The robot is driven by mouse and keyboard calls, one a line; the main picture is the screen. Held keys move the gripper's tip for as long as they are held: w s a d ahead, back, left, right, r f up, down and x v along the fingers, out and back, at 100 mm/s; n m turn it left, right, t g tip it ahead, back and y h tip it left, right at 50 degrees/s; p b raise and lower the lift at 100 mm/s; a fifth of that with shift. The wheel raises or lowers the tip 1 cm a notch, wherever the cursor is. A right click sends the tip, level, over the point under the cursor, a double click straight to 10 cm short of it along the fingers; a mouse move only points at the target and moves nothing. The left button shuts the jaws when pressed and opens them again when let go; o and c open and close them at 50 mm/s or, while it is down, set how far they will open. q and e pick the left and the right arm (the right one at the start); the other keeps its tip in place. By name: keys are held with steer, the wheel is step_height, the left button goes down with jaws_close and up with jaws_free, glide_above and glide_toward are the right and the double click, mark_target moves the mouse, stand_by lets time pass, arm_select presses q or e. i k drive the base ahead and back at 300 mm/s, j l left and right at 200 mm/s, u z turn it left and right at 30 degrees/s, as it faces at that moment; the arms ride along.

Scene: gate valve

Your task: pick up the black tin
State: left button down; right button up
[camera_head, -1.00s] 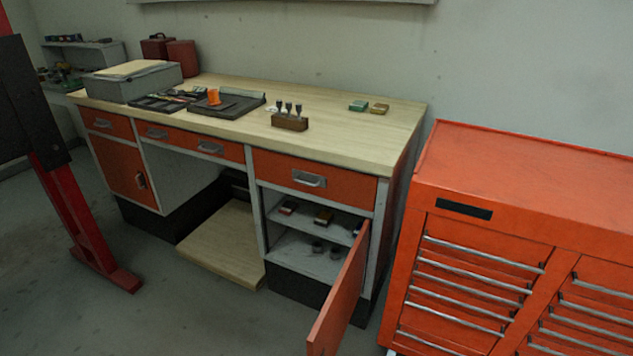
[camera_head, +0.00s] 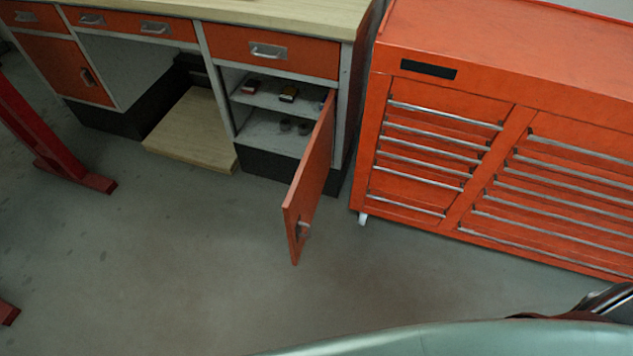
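The open cabinet (camera_head: 263,133) at the right end of the workbench holds small items on two levels. Another small item (camera_head: 322,104) is partly hidden by the door's edge. On the lower level stand two small dark round tins or cups (camera_head: 285,125), side by side. They are too small to tell which thing is the black tin. Neither of my grippers is in view.
The orange cabinet door (camera_head: 311,178) stands open, jutting into the room. An orange tool chest (camera_head: 430,150) stands to its right. A wooden board (camera_head: 195,130) lies low under the bench. A red post (camera_head: 35,130) stands at left. The grey floor (camera_head: 190,260) in front is clear.

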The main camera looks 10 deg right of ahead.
mark_target(289, 94)
steer(key=i+j+z, duration=0.1)
steer(key=i+j, duration=0.45)
steer(key=j, duration=0.2)
steer(key=i+j+z, duration=0.15)
steer(key=i+j, duration=0.15)
steer(key=j, duration=0.05)
